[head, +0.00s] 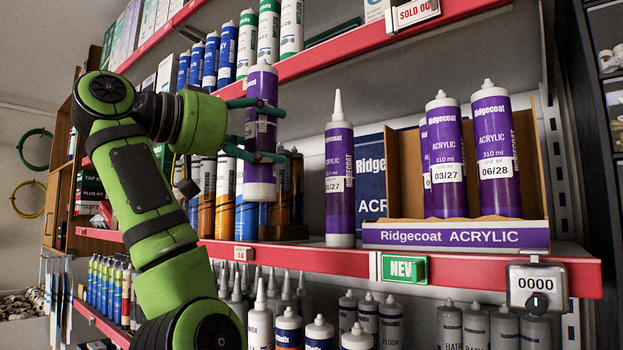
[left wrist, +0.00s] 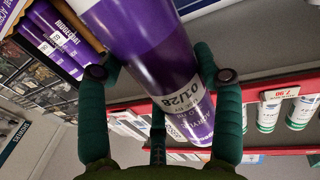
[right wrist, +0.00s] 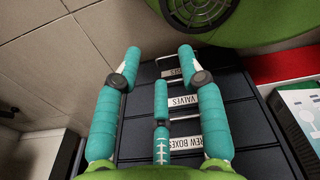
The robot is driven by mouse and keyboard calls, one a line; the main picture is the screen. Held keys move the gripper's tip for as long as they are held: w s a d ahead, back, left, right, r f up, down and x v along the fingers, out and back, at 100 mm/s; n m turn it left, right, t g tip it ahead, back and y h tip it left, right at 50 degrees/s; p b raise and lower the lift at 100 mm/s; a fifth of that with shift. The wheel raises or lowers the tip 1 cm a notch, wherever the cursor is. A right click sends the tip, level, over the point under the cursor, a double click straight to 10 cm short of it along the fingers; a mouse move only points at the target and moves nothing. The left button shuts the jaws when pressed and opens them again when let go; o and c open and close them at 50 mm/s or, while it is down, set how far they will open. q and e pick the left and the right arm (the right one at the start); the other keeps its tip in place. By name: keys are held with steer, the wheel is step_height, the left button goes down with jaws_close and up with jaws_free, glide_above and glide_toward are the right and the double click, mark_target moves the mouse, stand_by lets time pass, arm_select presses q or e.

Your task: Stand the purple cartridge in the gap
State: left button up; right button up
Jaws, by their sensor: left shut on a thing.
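My left gripper (head: 272,132) is shut on a purple cartridge (head: 262,170) and holds it upright in the air, in front of the shelf and left of the display box. In the left wrist view the cartridge (left wrist: 165,60) lies between the fingers, with a white date label ending in 28. The Ridgecoat ACRYLIC box (head: 455,236) holds purple cartridges marked 03/27 (head: 446,150) and 06/28 (head: 495,140), with another partly hidden behind. Open room shows at the box's left, and a narrow space between the two front cartridges. My right gripper (right wrist: 158,62) is open and empty.
A purple cartridge with a nozzle (head: 339,180) stands on the shelf just left of the box. The red shelf edge (head: 330,256) carries a green NEW tag (head: 404,269). Orange and blue cartridges stand behind my left gripper. Dark labelled drawers (right wrist: 190,130) lie below my right gripper.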

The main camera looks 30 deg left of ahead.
arm_select(q)
steer(key=w+p, duration=0.5)
steer(key=w, duration=0.7)
steer(key=f, duration=0.7)
steer(key=shift+w+d+f+p, duration=0.1)
steer(key=shift+w+d+p, duration=0.15)
steer(key=shift+p, duration=0.15)
steer(key=shift+s, duration=0.1)
arm_select(e)
step_height(320, 180, up, 6)
steer(key=shift+a+r, duration=0.2)
steer(key=shift+a, duration=0.25)
arm_select(q)
steer(key=shift+s+f+b, duration=0.1)
steer(key=shift+f+b, duration=0.1)
steer(key=shift+b, duration=0.15)
steer(key=o, duration=1.4)
steer(key=shift+c, duration=0.2)
arm_select(e)
steer(key=shift+f, duration=0.25)
